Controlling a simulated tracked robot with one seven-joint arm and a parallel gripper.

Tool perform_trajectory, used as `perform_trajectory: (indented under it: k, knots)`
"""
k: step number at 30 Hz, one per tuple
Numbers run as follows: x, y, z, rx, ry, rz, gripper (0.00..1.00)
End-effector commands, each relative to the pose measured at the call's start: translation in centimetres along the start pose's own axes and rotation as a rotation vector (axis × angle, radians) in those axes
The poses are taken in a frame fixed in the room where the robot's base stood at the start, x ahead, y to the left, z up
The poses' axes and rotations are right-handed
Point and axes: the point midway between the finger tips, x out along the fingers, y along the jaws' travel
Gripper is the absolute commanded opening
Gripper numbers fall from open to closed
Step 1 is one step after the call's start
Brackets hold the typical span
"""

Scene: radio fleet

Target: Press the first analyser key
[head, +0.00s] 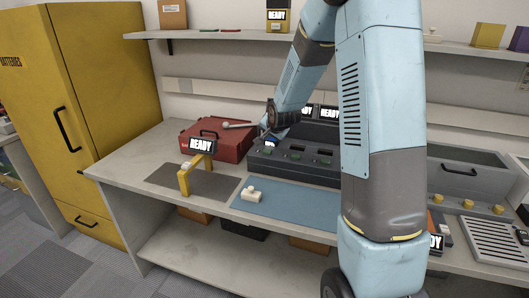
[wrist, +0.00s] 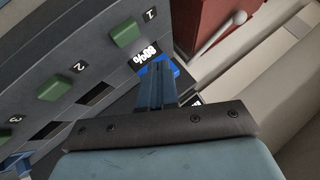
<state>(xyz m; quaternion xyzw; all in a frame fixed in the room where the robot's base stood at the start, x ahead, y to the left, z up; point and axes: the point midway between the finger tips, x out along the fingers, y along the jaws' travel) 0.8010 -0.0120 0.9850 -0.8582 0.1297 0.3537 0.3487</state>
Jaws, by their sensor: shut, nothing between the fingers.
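The dark grey analyser (head: 290,171) stands on the bench in the head view, partly behind my arm. In the wrist view its face shows green keys: key 1 (wrist: 125,33), key 2 (wrist: 54,88) and key 3 (wrist: 13,136), each beside its printed number. My gripper (wrist: 157,78) is shut and empty, its blue fingers pointing at the analyser's end by key 1, right of and below that key in the picture. A gap shows between fingers and key.
A red case (head: 216,140) stands left of the analyser; a grey rod with a rounded end (wrist: 222,32) shows near it. A yellow stand (head: 184,182) with a READY display, a blue mat (head: 290,205) and a white piece (head: 251,194) lie in front. A shelf (head: 225,34) runs above.

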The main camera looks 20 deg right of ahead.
Motion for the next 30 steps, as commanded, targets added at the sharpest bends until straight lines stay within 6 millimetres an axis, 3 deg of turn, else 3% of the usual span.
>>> perform_trajectory:
  k: [9, 30]
  knots:
    - [1.8, 1.3, 1.4, -0.001, 0.000, -0.001, 0.00]
    - [2.1, 1.5, 1.6, -0.001, 0.000, -0.001, 0.00]
